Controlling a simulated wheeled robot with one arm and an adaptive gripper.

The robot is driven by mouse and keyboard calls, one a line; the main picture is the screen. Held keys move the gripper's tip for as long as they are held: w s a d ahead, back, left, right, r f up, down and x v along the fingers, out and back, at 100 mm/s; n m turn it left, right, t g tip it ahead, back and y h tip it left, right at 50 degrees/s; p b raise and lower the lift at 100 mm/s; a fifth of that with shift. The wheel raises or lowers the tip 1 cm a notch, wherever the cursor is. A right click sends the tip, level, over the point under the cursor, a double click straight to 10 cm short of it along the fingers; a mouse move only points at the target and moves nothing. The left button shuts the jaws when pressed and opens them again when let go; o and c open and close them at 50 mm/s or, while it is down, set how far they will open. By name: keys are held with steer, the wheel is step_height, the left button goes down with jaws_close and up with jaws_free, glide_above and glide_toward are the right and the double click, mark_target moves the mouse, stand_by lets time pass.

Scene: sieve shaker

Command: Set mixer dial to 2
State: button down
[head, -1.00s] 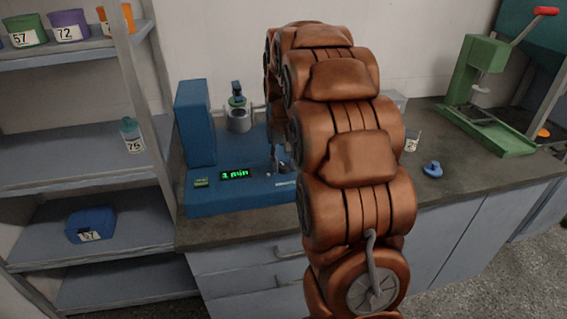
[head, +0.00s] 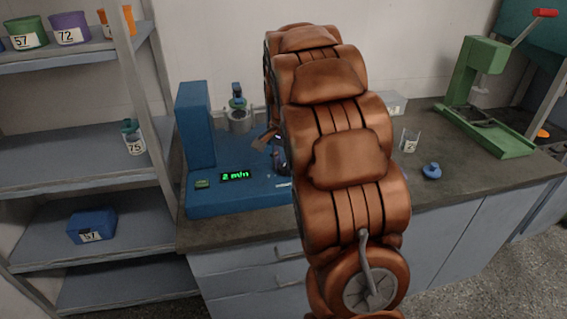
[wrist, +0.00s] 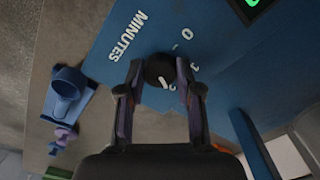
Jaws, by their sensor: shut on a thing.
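The blue mixer (head: 240,195) stands on the counter, with a green display (head: 235,176) that reads "2 min". In the wrist view its panel (wrist: 130,50) carries the word "MINUTES" and numbers around a black round dial (wrist: 159,70) with a white mark. My gripper (wrist: 160,80) is shut on the dial, one finger on each side of it. The fingers cover part of the numbers. In the head view my arm hides most of the gripper and the dial.
A green press (head: 480,90) with a red-tipped lever stands at the right. A glass beaker (head: 410,141) and a small blue object (head: 431,171) sit on the counter (head: 460,190). A shelf with labelled containers (head: 71,28) is at the left.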

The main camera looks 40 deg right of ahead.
mark_target(284, 166)
steer(key=shift+m, duration=0.5)
steer(key=c, duration=0.8)
jaws_free()
steer(key=shift+o, duration=0.2)
step_height(284, 166, up, 12)
stand_by(0.3)
stand_by(0.4)
